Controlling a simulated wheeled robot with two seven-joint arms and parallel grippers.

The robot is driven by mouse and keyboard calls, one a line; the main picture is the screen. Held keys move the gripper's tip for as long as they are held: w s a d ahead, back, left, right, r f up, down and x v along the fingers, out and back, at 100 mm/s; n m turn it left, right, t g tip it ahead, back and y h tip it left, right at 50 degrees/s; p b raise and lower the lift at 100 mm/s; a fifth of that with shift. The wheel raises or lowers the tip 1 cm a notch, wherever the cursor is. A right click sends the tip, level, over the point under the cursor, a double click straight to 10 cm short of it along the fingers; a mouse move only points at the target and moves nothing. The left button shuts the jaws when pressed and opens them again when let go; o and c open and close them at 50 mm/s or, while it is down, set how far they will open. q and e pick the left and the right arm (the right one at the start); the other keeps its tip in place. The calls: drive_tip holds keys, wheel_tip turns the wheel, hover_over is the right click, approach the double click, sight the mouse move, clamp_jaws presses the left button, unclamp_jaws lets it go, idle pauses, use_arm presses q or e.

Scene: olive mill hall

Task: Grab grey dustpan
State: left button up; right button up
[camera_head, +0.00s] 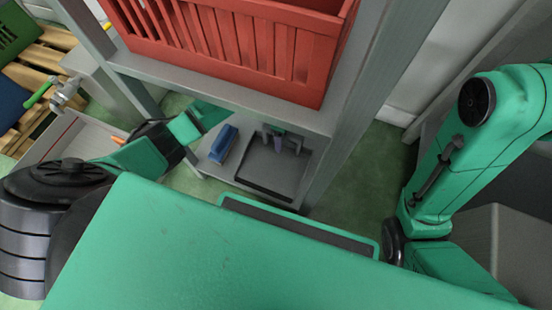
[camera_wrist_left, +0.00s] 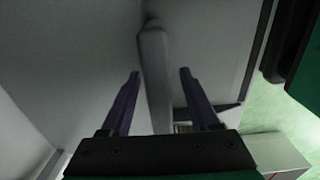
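The grey dustpan (camera_head: 273,168) lies on the low shelf under the red crate in the head view, its dark-edged pan toward me. In the left wrist view its long grey handle (camera_wrist_left: 155,60) runs between the two purple fingers of my left gripper (camera_wrist_left: 160,72). The fingers stand apart on either side of the handle, with gaps visible; the left fingertip looks close to it. In the head view my left gripper (camera_head: 281,142) is small and partly hidden at the back of the pan, beneath the upper shelf. My right gripper is out of view.
A blue object (camera_head: 223,144) lies on the low shelf left of the dustpan. The upper shelf (camera_head: 215,92) with the red crate (camera_head: 240,45) overhangs it. A grey shelf post (camera_head: 358,100) stands to the right. Green floor (camera_head: 362,172) is clear right of the shelf.

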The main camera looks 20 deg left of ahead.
use_arm(q)
clamp_jaws()
idle(1.3)
